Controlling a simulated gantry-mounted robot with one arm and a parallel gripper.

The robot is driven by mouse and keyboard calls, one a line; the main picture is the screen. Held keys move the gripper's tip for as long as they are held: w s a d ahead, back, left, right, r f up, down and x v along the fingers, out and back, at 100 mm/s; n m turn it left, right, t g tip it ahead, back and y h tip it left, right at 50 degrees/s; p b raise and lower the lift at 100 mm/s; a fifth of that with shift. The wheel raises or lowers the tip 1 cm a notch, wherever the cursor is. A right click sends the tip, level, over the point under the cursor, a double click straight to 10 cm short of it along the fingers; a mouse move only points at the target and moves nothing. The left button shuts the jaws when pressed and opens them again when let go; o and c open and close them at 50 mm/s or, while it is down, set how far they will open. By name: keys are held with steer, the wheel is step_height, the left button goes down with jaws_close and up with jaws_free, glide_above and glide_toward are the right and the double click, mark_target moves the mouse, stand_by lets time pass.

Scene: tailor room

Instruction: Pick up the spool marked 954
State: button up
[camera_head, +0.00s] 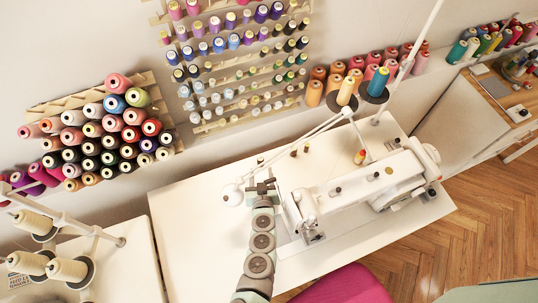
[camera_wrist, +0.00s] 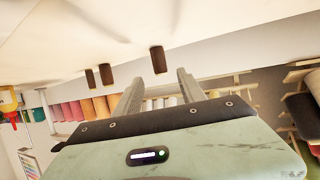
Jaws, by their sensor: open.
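My gripper (camera_head: 263,186) is over the white sewing table, left of the sewing machine; its two fingers (camera_wrist: 158,84) are apart with nothing between them. Three small dark spools stand on the table beyond it in the head view: one (camera_head: 261,160) almost straight behind the gripper and two (camera_head: 293,153) (camera_head: 306,148) further right. In the tilted wrist view, one brown spool (camera_wrist: 158,60) shows ahead of the gap between the fingers, and two more (camera_wrist: 106,74) (camera_wrist: 90,78) lie to its left. No marking 954 is legible on any spool.
A thread stand (camera_head: 345,108) rises behind the table (camera_head: 195,225). Wall racks hold many thread cones (camera_head: 100,140). The table's left part is clear.

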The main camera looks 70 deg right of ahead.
mark_target(260, 158)
steer(key=shift+b+x, duration=0.35)
steer(key=shift+x, duration=2.6)
steer(key=b+x, duration=0.1)
steer(key=x, duration=0.4)
steer(key=shift+r+b, duration=0.2)
steer(key=shift+b, duration=0.15)
steer(key=shift+c, duration=0.5)
jaws_close()
